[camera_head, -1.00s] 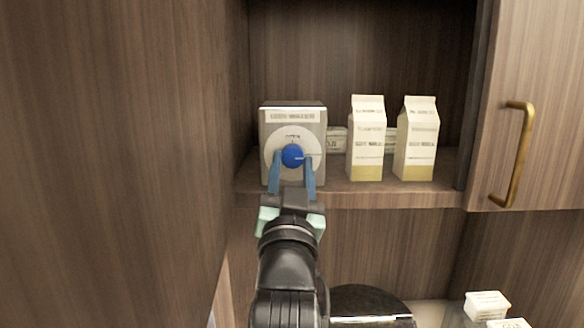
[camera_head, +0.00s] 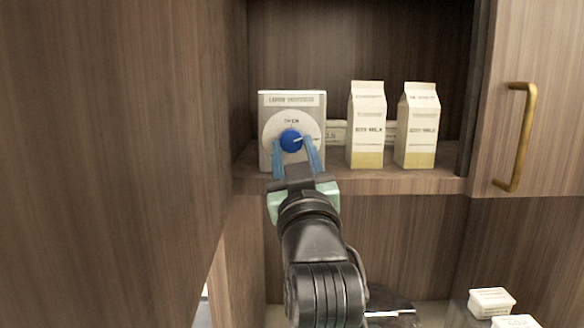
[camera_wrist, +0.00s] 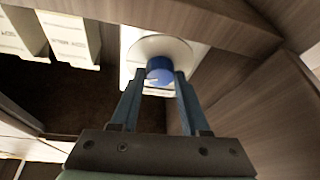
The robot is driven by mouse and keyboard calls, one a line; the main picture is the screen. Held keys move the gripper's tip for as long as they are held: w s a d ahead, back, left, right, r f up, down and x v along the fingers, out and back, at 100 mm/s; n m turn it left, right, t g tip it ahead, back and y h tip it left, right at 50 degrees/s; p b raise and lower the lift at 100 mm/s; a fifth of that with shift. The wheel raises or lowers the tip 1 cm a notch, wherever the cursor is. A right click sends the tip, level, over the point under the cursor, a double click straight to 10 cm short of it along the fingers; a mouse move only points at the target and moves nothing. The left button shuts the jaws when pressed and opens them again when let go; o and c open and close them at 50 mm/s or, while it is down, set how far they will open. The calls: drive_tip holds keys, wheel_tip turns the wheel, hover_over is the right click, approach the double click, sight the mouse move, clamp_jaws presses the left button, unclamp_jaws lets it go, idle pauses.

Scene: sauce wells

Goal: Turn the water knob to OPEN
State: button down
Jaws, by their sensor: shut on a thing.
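The blue water knob (camera_head: 291,140) sits on a round white dial on the front of a pale box (camera_head: 292,100) on the shelf. The word OPEN shows above the knob, and a light pointer mark on the knob points to the right. My gripper (camera_head: 293,146) reaches up from below with its blue fingers on either side of the knob. In the wrist view the knob (camera_wrist: 160,70) lies between the fingertips, and my gripper (camera_wrist: 160,78) is shut on it. The fingertips hide parts of the knob's sides.
Two milk cartons (camera_head: 367,125) (camera_head: 417,125) stand on the shelf (camera_head: 350,181) right of the box, with small pale packs behind them. A cabinet door with a brass handle (camera_head: 522,138) is at right. A wooden wall (camera_head: 110,150) is close at left.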

drive_tip(key=n+y+b, duration=0.1)
drive_tip(key=n, duration=0.1)
drive_tip(key=n+b, duration=0.2)
drive_tip(key=shift+d+f+g+y, duration=0.2)
drive_tip(key=shift+g+y, duration=0.1)
drive_tip(key=shift+y, duration=0.1)
drive_tip(key=n+b, duration=0.1)
drive_tip(key=n, duration=0.1)
drive_tip(key=n+g+y+b, duration=0.1)
drive_tip(key=n, duration=0.1)
drive_tip(key=shift+d+r+n+g+b, duration=0.1)
drive_tip(key=shift+r+n+g+b, duration=0.1)
drive_tip(key=shift+n+g+b, duration=0.15)
drive_tip(key=n, duration=0.1)
drive_tip(key=n+g, duration=0.1)
drive_tip(key=n+y+b, duration=0.1)
drive_tip(key=n, duration=0.1)
drive_tip(key=shift+d+r, duration=0.1)
drive_tip(key=shift+r, duration=0.15)
drive_tip(key=shift+r+n+g, duration=0.2)
drive_tip(key=shift+n+g, duration=0.75)
drive_tip(key=shift+n, duration=1)
drive_tip(key=shift+c, duration=2)
unclamp_jaws()
